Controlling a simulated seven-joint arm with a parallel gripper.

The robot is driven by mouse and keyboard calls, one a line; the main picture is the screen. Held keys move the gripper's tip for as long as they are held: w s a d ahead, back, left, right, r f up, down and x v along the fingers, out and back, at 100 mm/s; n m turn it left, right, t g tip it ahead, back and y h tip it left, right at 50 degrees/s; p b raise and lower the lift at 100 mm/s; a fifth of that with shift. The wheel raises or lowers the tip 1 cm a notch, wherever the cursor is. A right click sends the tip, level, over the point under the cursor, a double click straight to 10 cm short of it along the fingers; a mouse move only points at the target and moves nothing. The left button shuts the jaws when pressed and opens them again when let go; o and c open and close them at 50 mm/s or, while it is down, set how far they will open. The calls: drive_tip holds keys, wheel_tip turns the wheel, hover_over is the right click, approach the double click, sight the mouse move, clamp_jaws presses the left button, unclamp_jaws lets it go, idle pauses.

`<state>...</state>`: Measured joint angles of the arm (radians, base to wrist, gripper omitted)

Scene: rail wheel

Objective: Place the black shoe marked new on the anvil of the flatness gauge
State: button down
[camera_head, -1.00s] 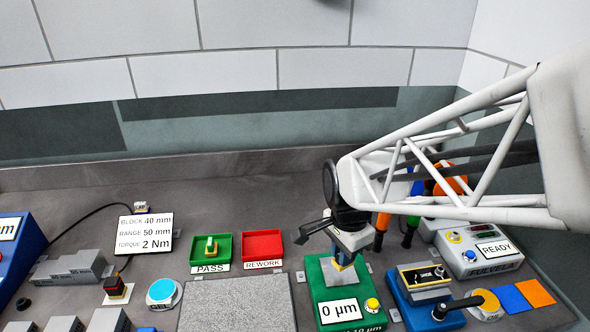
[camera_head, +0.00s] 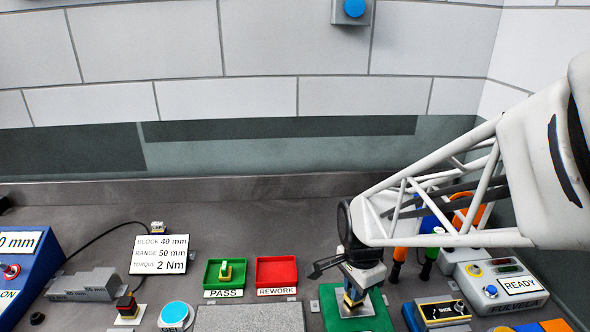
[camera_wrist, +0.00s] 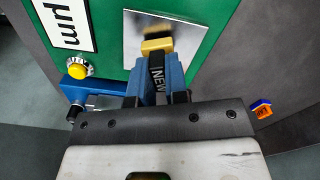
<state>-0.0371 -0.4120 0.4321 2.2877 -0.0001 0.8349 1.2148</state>
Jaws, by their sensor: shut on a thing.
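My gripper (camera_wrist: 158,78) has blue fingers, shut on the black shoe marked NEW (camera_wrist: 157,72). A yellow piece (camera_wrist: 157,46) shows at the shoe's far end. In the wrist view they are over the bright square metal anvil (camera_wrist: 198,22) of the green flatness gauge (camera_wrist: 112,45). In the head view my gripper (camera_head: 353,291) points down over the same green gauge (camera_head: 378,323), hiding much of the anvil. I cannot tell whether the shoe touches the anvil.
A blue device with a dark panel (camera_head: 440,311) stands close right.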

drive_tip(key=shift+f, duration=0.3)
drive_tip(key=c, duration=1.1)
unclamp_jaws()
drive_tip(key=shift+r, duration=0.15)
drive_tip(key=shift+r, duration=6)
drive_tip(key=shift+s, duration=0.1)
drive_tip(key=shift+s+d+r+n+t, duration=0.25)
drive_tip(key=shift+s+n+t, duration=0.2)
drive_tip(key=shift+s+n, duration=1.65)
drive_tip(key=shift+s+d+r+n+t, duration=0.15)
drive_tip(key=shift+s+d+n+t, duration=0.25)
drive_tip(key=shift+s+n, duration=1.7)
drive_tip(key=shift+s+d+r+n+t, duration=0.25)
drive_tip(key=shift+s+n+t, duration=0.2)
drive_tip(key=shift+s+n, duration=1.6)
